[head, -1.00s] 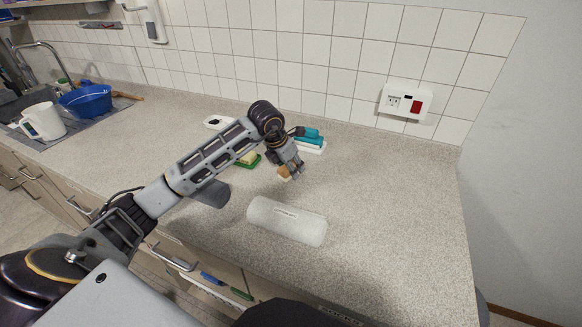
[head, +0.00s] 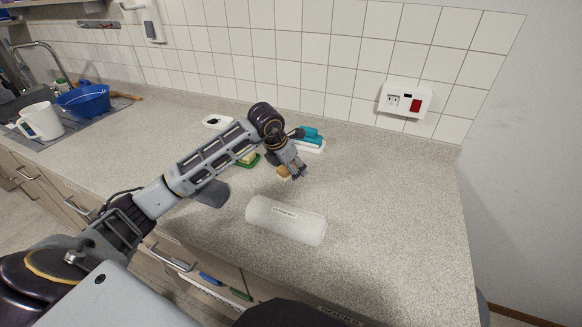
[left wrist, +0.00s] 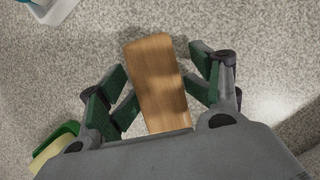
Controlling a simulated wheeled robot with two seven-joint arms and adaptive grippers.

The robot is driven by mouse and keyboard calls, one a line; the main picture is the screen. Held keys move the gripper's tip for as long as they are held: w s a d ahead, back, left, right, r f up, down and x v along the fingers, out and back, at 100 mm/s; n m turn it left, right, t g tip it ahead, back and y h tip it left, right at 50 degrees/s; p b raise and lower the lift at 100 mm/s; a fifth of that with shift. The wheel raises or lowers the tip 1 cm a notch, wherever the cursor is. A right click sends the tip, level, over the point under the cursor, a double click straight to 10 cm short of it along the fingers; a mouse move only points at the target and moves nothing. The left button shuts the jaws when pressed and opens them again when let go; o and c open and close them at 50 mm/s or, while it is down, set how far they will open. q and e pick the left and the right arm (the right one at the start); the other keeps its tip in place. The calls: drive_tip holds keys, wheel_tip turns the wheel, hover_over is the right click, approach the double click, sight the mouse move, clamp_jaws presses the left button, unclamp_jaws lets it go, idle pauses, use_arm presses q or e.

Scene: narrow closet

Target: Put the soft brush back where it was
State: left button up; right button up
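The soft brush shows its flat wooden back in the left wrist view (left wrist: 160,80), and as a small tan patch in the head view (head: 283,173). My left gripper (head: 296,174) points down over the counter at the brush. The bristles are hidden, and I cannot tell whether the brush touches the counter. My right gripper is not in view.
A green dish with a yellow sponge (head: 248,159) lies left of the gripper. A white tray with teal brushes (head: 309,139) is behind. A pale cylinder (head: 286,221) lies in front. The counter at right (head: 390,200) is clear.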

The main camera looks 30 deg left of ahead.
use_arm(q)
drive_tip(key=shift+s+a+f, duration=0.1)
drive_tip(key=shift+s, duration=0.1)
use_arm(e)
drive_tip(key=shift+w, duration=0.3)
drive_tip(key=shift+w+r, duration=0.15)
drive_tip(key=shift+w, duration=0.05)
use_arm(q)
drive_tip(key=shift+w+r+p, duration=0.1)
drive_tip(key=shift+r+p, duration=0.2)
drive_tip(key=shift+r, duration=0.15)
drive_tip(key=v, duration=0.4)
drive_tip(key=shift+w, duration=0.15)
drive_tip(key=v, duration=0.7)
drive_tip(key=shift+v, duration=0.8)
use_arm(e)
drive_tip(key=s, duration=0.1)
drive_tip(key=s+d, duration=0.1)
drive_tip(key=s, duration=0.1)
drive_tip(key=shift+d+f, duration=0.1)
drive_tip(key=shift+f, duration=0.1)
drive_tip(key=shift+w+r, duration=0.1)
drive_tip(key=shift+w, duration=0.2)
